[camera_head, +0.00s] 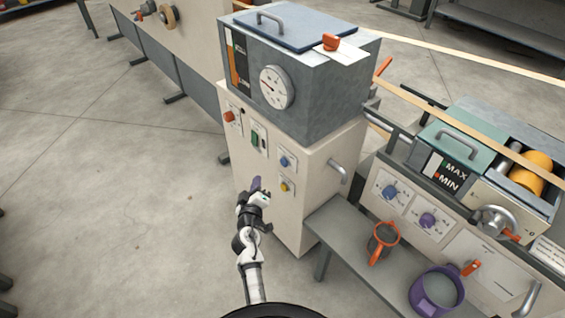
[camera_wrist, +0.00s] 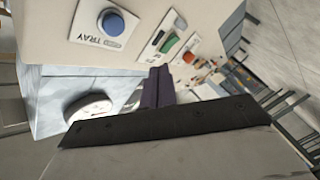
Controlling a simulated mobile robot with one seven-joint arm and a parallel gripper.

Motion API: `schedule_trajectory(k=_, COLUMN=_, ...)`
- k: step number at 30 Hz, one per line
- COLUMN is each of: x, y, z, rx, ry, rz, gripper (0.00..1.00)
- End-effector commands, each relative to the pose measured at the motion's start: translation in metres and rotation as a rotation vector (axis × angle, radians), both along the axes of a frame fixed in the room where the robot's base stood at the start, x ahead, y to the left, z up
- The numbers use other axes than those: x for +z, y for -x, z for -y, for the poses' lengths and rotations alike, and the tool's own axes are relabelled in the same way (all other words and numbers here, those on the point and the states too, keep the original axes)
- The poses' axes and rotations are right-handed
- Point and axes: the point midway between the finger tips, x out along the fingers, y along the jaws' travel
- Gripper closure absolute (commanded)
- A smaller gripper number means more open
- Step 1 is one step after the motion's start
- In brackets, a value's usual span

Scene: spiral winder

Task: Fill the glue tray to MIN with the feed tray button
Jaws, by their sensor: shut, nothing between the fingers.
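The blue button (camera_head: 285,161) is on the front of the cream cabinet, on a white plate. In the wrist view the blue button (camera_wrist: 112,22) shows large at the upper left, and its label reads "TRAY" with a dark box beside it. My gripper (camera_head: 256,184) is in front of the cabinet, left of and below the blue button, apart from it. In the wrist view my gripper's dark purple fingers (camera_wrist: 157,88) are together and hold nothing. The glue tray's gauge panel (camera_head: 447,176), marked MAX and MIN, is on the right machine. An orange mark shows near MIN; the glue level is too small to tell.
A red knob (camera_head: 231,116), a green switch (camera_head: 255,138) and a yellow button (camera_head: 287,186) share the cabinet front. A cabinet handle (camera_head: 338,172) juts out at right. Floor at left is clear.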

Motion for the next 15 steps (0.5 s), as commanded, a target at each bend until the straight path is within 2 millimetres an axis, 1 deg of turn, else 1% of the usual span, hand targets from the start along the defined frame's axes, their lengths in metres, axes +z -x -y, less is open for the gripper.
schedule_trajectory(k=1, x=0.004, y=-0.004, z=0.006, rx=-0.002, ry=0.000, rz=0.001, gripper=1.00)
schedule_trajectory(k=3, x=0.004, y=-0.010, z=0.013, rx=-0.002, ry=-0.001, rz=0.001, gripper=1.00)
schedule_trajectory(k=9, x=0.004, y=-0.027, z=0.037, rx=-0.001, ry=0.000, rz=0.001, gripper=1.00)
schedule_trajectory(k=15, x=0.002, y=-0.040, z=0.054, rx=-0.001, ry=-0.001, rz=0.001, gripper=1.00)
